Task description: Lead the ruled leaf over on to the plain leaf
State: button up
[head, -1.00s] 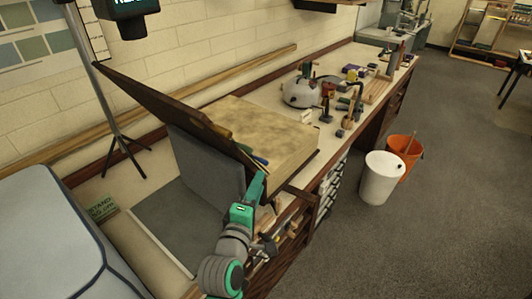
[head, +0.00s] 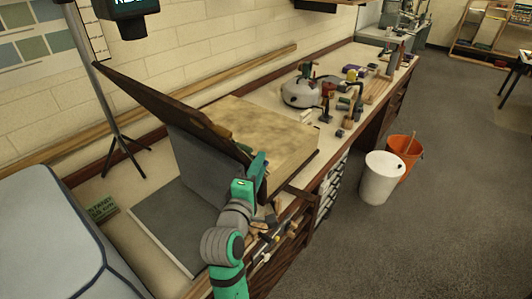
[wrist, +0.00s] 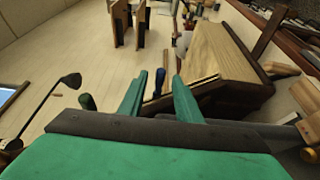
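A dark-edged leaf stands raised on the bench. Its grey face (head: 200,165) is turned left, and its dark brown edge (head: 165,100) slants down towards my gripper. A flat grey leaf (head: 165,230) lies at its foot on the left. A broad tan mottled panel (head: 265,130) lies to its right. I cannot make out ruling on any face. My gripper (head: 261,160) is beside the raised leaf's near lower right end; contact cannot be told. In the wrist view, its green fingers (wrist: 157,92) are apart, with nothing visibly clamped between them.
A blue-handled tool (wrist: 160,80) shows beyond the fingers. A white kettle-like vessel (head: 300,92) and several small tools stand farther along the bench. A white bin (head: 381,178) and orange bucket (head: 402,157) are on the floor. A tripod stand (head: 120,140) is behind, left.

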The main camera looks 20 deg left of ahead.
jog(key=w, duration=0.6)
jog(key=shift+w+a, duration=0.15)
jog(key=shift+w, duration=0.15)
grip_shut()
